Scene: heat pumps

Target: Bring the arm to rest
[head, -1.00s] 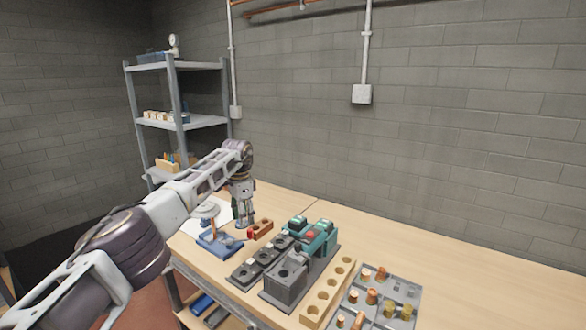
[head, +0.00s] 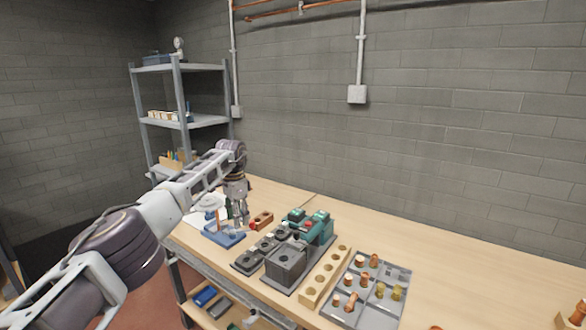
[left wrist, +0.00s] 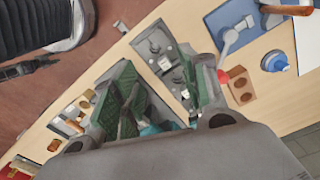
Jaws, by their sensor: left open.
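My left arm reaches in from the left of the head view. My left gripper (head: 238,218) points down above the far left part of the workbench (head: 440,248), beside a blue stand. In the left wrist view its two green-padded fingers (left wrist: 165,105) stand apart with nothing held between them. Below and beyond them, the wrist view shows the bench with a grey block fixture (left wrist: 158,50). My right gripper is not in view.
Near the gripper are the blue stand (head: 222,236) and a brown block with holes (head: 262,220). To the right are a green and grey fixture (head: 290,262), a wooden holed rack (head: 326,277) and a grey tray (head: 385,310) with copper and brass fittings. A shelf (head: 180,124) stands behind.

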